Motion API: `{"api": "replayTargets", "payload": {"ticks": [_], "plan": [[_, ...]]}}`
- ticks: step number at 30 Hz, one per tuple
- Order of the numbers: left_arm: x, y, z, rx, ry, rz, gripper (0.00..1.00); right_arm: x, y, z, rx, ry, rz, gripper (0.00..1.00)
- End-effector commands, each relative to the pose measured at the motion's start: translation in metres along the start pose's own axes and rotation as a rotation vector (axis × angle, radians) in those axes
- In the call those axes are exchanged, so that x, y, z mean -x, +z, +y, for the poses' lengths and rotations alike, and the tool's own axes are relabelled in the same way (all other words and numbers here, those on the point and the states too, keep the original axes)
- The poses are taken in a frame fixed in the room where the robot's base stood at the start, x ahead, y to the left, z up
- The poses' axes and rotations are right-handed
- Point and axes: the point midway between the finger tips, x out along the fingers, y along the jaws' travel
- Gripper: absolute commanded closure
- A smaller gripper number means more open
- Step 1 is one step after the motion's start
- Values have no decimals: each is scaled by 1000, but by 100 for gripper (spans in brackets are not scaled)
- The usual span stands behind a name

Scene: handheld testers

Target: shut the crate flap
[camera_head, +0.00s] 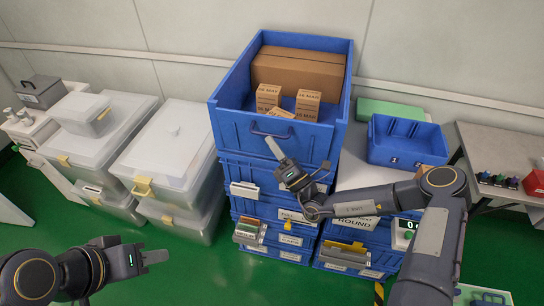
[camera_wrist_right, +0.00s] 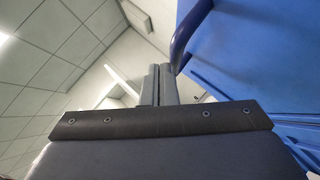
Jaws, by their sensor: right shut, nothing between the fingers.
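The blue top crate (camera_head: 229,98) is open at the top and sits on a stack of blue crates. Its front panel, the flap (camera_head: 235,130), carries a curved handle (camera_head: 258,131) and looks upright or nearly so; I cannot tell whether it is fully flush. My right gripper (camera_head: 270,142) is shut and empty, its tips at the panel just by the handle. In the right wrist view, the shut fingers (camera_wrist_right: 157,84) point up beside the blue handle (camera_wrist_right: 183,38); contact is unclear. My left gripper (camera_head: 165,256) is low at the left, away from the crate, its jaw gap unclear.
Inside the top crate are a large cardboard box (camera_head: 298,70) and several small boxes (camera_head: 307,102). Lidded clear bins (camera_head: 171,152) stand at left. A blue tray (camera_head: 405,150) is at right, near a grey bench (camera_head: 490,140). Green floor (camera_head: 200,275) is free in front.

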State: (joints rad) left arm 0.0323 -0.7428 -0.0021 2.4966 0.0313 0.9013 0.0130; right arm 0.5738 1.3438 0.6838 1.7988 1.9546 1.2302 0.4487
Motion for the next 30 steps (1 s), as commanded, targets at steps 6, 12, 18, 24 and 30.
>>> {"api": "replayTargets", "payload": {"ticks": [6, 12, 18, 24, 30], "plan": [[4, -2, 2, 0, 0, 0, 64, -12, 10, -5, 2, 1, 0, 100], [4, -2, 2, 0, 0, 0, 64, -16, 13, -8, 1, 0, 2, 100], [4, -2, 2, 0, 0, 0, 64, -16, 13, -8, 1, 0, 2, 100], [4, -2, 2, 0, 0, 0, 64, -16, 13, -8, 1, 0, 1, 100], [5, -2, 2, 0, 0, 0, 64, -14, 12, -8, -1, 0, 2, 100]]}}
